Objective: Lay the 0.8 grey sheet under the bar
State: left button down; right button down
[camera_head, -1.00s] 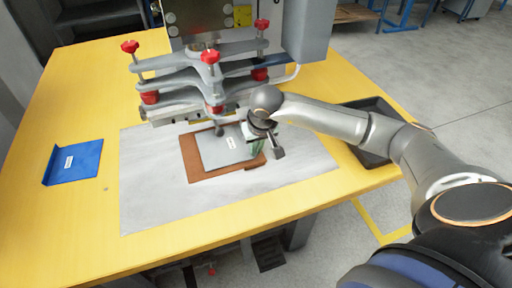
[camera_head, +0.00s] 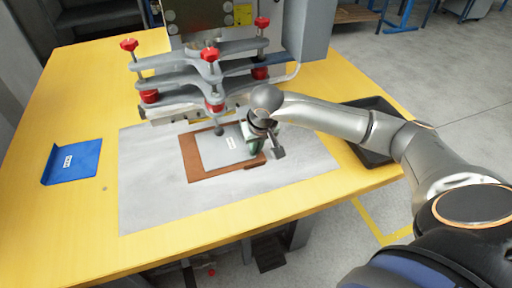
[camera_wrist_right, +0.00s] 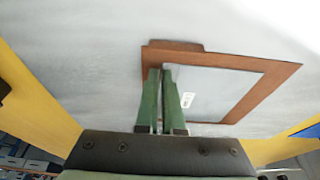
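The grey sheet (camera_head: 217,156), with a small white label, lies over the brown board (camera_head: 197,170). It also shows in the right wrist view (camera_wrist_right: 215,92), with a brown margin around it. My right gripper (camera_head: 257,144) is at its right edge in the head view. In the wrist view its two green fingers (camera_wrist_right: 162,72) are nearly together at that edge, one on each side, and look shut on it. The grey bar (camera_head: 178,115) of the machine crosses just behind the sheet's far edge. The label's text is unreadable. My left gripper is not in view.
A blue sheet (camera_head: 72,162) with a raised edge and a label lies at the left of the yellow table (camera_head: 60,222). A black tray (camera_head: 372,155) is at the right, partly behind my arm. Red-knobbed clamps (camera_head: 209,54) stand above the bar. The pale mat's front is clear.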

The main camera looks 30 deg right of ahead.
jog(key=c, duration=1)
grip_release()
jog(key=shift+o, duration=0.2)
jog(key=shift+r, duration=0.4)
jog(key=shift+r+p, duration=0.95)
jog(key=shift+r, duration=0.3)
jog(key=shift+s+a+r+p, duration=0.1)
jog(key=shift+s+a+p, duration=0.05)
jog(key=shift+s, duration=0.55)
jog(key=shift+s+a+r+p, duration=0.1)
jog(key=shift+s+a+p, duration=0.05)
jog(key=shift+s, duration=0.5)
jog(key=shift+s+a+r, duration=0.1)
jog(key=shift+s+a, duration=0.1)
jog(key=shift+s, duration=0.65)
jog(key=shift+s+a+r, duration=0.15)
jog(key=shift+s+a, duration=0.1)
jog(key=shift+s, duration=0.6)
jog(key=shift+s+a+r, duration=0.1)
jog(key=shift+s+a, duration=0.1)
jog(key=shift+s, duration=0.65)
